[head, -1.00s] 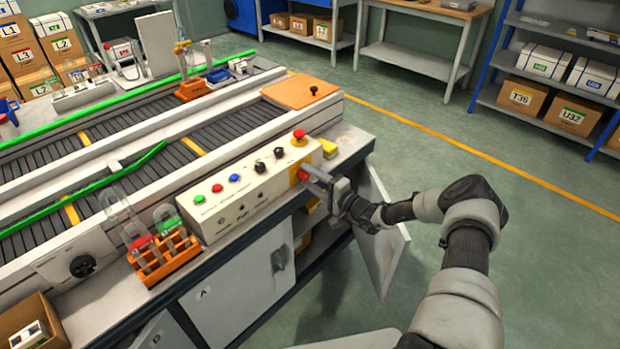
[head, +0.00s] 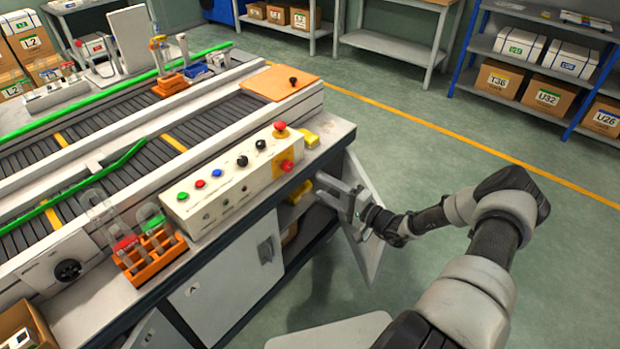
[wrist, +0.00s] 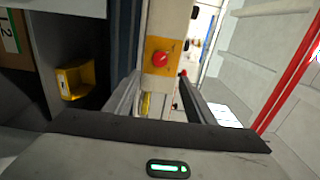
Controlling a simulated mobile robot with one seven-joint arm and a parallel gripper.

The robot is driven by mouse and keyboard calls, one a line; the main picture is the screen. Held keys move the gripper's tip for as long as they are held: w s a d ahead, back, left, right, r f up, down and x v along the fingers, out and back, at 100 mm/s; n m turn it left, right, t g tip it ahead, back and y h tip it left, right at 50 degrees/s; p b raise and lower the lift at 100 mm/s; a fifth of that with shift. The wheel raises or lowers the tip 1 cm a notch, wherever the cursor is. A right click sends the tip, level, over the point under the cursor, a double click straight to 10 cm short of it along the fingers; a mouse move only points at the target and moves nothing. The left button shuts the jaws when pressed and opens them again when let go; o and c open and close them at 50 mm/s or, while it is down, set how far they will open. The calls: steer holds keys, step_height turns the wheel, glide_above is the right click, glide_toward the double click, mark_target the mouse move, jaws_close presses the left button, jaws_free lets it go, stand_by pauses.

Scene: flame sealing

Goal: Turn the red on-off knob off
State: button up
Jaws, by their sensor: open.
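I cannot tell which way the knob is turned.
A red mushroom button (head: 280,127) stands on top of the box, with black knobs and coloured buttons along it. An open cabinet door (head: 365,240) hangs beside my gripper. A yellow bin (wrist: 75,80) sits in the cabinet. The floor to the right is clear.

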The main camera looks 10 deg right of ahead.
steer(key=shift+v, duration=1.9)
